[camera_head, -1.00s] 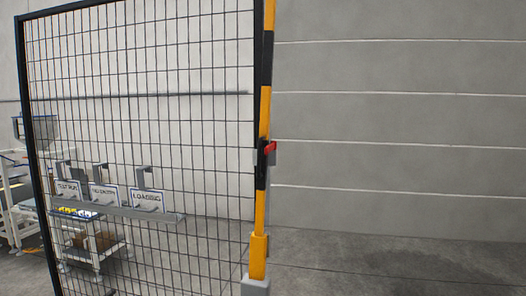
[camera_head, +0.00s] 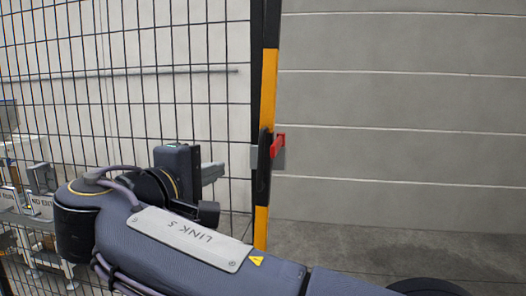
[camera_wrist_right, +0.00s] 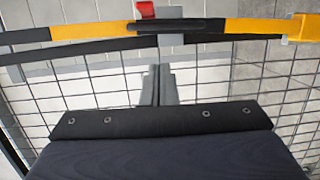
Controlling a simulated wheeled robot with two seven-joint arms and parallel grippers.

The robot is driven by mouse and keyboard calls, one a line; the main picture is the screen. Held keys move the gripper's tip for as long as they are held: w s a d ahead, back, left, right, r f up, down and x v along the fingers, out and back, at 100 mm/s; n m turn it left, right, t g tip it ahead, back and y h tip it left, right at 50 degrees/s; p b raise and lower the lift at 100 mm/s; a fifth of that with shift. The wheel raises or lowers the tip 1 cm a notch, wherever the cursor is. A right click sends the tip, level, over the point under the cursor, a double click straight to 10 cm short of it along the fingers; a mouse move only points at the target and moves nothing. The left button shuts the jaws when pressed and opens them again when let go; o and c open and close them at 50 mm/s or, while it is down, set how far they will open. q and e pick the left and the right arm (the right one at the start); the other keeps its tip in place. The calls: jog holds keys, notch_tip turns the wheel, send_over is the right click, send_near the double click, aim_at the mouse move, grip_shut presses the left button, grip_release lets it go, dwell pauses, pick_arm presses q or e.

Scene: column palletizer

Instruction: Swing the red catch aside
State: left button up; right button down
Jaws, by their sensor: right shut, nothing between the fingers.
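The red catch (camera_head: 278,145) sits on a grey plate (camera_head: 279,159) on the right side of the yellow and black post (camera_head: 269,85). In the right wrist view the red catch (camera_wrist_right: 146,9) shows at the top edge, beyond the post (camera_wrist_right: 85,30). A dark handle (camera_head: 264,165) is on the post beside the catch. My right gripper (camera_head: 218,170) is shut and empty, left of the post and in front of the mesh. Its two closed fingers show in the right wrist view (camera_wrist_right: 159,72), short of the post. My left gripper is not in view.
The black wire mesh panel (camera_head: 120,90) fills the left, up to the post. A plain grey wall (camera_head: 400,100) and open floor (camera_head: 345,240) lie right of the post.

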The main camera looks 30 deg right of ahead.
aim_at(277, 145)
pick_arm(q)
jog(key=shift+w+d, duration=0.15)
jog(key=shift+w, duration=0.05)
pick_arm(e)
jog(key=shift+s+a+r, duration=0.2)
jog(key=shift+a+r, duration=0.2)
jog(key=shift+r, duration=0.35)
